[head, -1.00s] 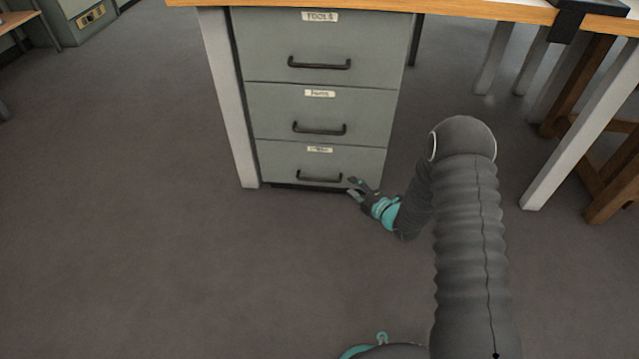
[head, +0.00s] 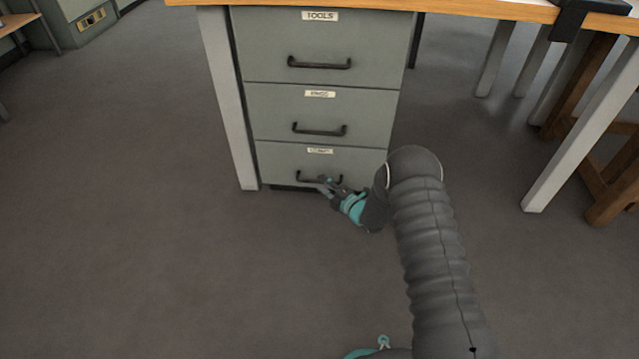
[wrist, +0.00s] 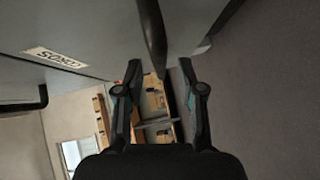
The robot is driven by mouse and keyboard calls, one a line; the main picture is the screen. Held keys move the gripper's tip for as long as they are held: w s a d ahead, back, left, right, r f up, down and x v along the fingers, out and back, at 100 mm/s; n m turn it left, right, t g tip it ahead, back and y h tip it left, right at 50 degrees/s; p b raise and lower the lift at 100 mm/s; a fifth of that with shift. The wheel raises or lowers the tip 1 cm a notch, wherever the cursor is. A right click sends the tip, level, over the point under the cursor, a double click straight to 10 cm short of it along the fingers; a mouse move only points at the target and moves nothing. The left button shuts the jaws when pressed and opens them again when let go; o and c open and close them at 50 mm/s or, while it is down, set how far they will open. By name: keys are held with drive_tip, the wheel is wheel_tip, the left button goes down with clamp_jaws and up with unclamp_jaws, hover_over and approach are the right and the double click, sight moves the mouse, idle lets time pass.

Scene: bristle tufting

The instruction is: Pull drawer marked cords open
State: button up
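The grey bottom drawer (head: 275,163) has a small pale label (head: 320,151), blurred in the head view. In the wrist view a label (wrist: 55,57) appears upside down and seems to read CORDS. The bottom drawer is shut, its front flush with those above. Its dark bar handle (head: 303,178) is partly hidden by my gripper (head: 326,184), which is at the handle's right part. In the wrist view my gripper (wrist: 160,70) is open, fingers apart, with the dark handle bar (wrist: 152,35) reaching between the fingertips. I cannot tell whether they touch it.
Above are the shut TOOLS drawer (head: 270,45) and a shut middle drawer (head: 275,110). A wooden tabletop (head: 450,8) overhangs the cabinet, with a pale table leg (head: 228,100) at its left. The floor (head: 180,270) in front is clear. A wooden frame (head: 610,170) stands at the right.

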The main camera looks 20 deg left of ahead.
drive_tip(key=shift+x, duration=1.3)
clamp_jaws()
